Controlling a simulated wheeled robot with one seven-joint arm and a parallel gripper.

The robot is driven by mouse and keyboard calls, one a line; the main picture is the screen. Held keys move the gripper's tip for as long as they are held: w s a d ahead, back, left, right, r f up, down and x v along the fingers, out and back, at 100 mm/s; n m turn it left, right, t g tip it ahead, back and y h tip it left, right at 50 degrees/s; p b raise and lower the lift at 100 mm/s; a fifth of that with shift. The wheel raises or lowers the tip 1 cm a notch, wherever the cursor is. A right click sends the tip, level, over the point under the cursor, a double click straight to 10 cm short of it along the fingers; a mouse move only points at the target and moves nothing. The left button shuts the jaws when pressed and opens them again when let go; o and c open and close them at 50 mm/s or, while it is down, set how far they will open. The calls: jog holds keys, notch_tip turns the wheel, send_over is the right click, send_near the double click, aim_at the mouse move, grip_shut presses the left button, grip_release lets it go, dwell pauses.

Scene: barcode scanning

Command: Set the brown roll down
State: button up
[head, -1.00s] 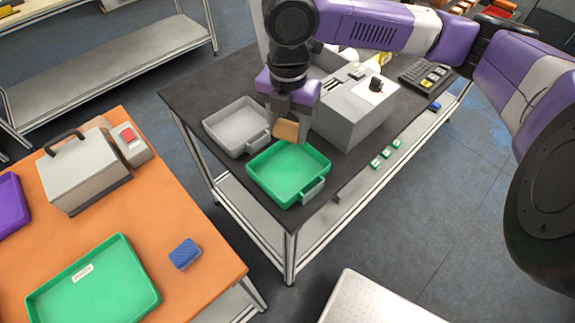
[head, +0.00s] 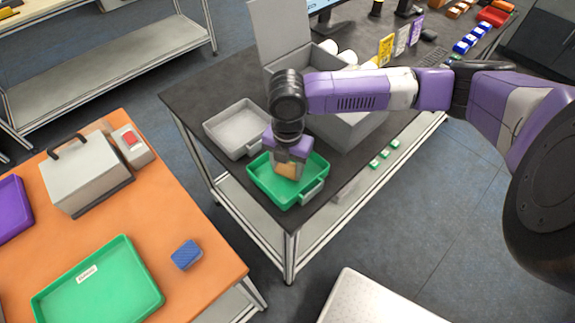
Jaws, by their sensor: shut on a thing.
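The brown roll (head: 287,171) is between the fingers of my gripper (head: 288,170), which is shut on it. My gripper points down inside the green tray (head: 262,186) on the dark table. Only part of the roll shows below the fingers. I cannot tell whether it touches the tray floor.
A grey tray (head: 222,122) stands beside the green tray, to its upper left. An orange table (head: 205,282) at the left holds another green tray (head: 140,300) and a blue block (head: 186,254).

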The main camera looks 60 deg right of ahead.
jog(key=shift+f, duration=0.2)
jog(key=o, duration=1.3)
jog(key=shift+r, duration=0.1)
